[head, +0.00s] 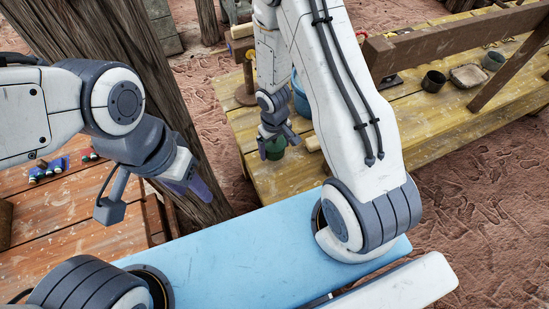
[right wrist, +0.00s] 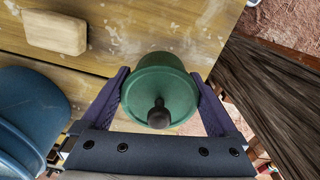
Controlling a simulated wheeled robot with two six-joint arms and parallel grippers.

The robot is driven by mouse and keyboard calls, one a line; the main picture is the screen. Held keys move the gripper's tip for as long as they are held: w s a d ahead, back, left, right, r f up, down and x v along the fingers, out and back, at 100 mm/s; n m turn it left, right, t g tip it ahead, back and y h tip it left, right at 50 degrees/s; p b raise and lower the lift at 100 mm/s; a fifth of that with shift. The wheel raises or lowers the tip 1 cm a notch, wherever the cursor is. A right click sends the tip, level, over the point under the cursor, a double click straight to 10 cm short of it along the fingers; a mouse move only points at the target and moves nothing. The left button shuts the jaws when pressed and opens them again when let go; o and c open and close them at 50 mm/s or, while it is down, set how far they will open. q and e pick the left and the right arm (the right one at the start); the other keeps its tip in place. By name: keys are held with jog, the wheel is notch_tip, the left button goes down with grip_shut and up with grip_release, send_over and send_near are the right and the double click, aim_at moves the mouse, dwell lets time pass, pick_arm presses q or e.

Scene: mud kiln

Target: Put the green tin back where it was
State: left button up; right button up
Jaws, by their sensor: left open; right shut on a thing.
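The green tin (right wrist: 165,88) has a round lid with a dark knob. In the right wrist view it sits between the two fingers of my right gripper (right wrist: 160,98), which is shut on it. In the head view the green tin (head: 274,150) is at the near left edge of the yellow wooden table (head: 405,135), partly hidden by the gripper. I cannot tell whether it touches the tabletop. My left gripper (head: 188,188) is open and empty, beside the wooden post at the left.
A blue container (head: 301,95) stands close to the tin; it also shows in the right wrist view (right wrist: 30,110). A pale block (right wrist: 56,32) lies nearby. Dark cups (head: 433,81) stand farther right. A thick wooden post (head: 125,60) rises between the two tables.

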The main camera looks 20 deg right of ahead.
aim_at(274, 155)
jog(key=shift+a+f+b, duration=0.1)
jog(key=shift+f+b, duration=1.55)
jog(key=shift+f, duration=0.35)
jog(key=shift+f, duration=0.1)
jog(key=shift+f+b, duration=0.15)
jog(key=shift+b, duration=0.15)
jog(key=o, duration=1)
notch_tip(274, 155, up, 11)
jog(key=p, duration=0.8)
jog(key=shift+a+p, duration=0.1)
jog(key=shift+p, duration=0.25)
jog(key=shift+r, duration=0.7)
jog(key=s+a+r+n, duration=0.1)
jog(key=s+a+r, duration=0.1)
jog(key=a+r, duration=0.35)
jog(key=s+a+r+n, duration=0.1)
jog(key=s+a+r, duration=0.2)
jog(key=r, duration=0.5)
jog(key=s+a+r+n, duration=0.1)
jog(key=s+r, duration=0.2)
jog(key=s, duration=0.1)
jog(key=s+a+r, duration=0.1)
jog(key=s+r, duration=0.2)
jog(key=s, duration=0.1)
jog(key=s+a+r+n+y, duration=0.1)
jog(key=s+r, duration=0.3)
jog(key=s, duration=0.1)
jog(key=shift+a+n, duration=0.3)
jog(key=shift+a, duration=0.1)
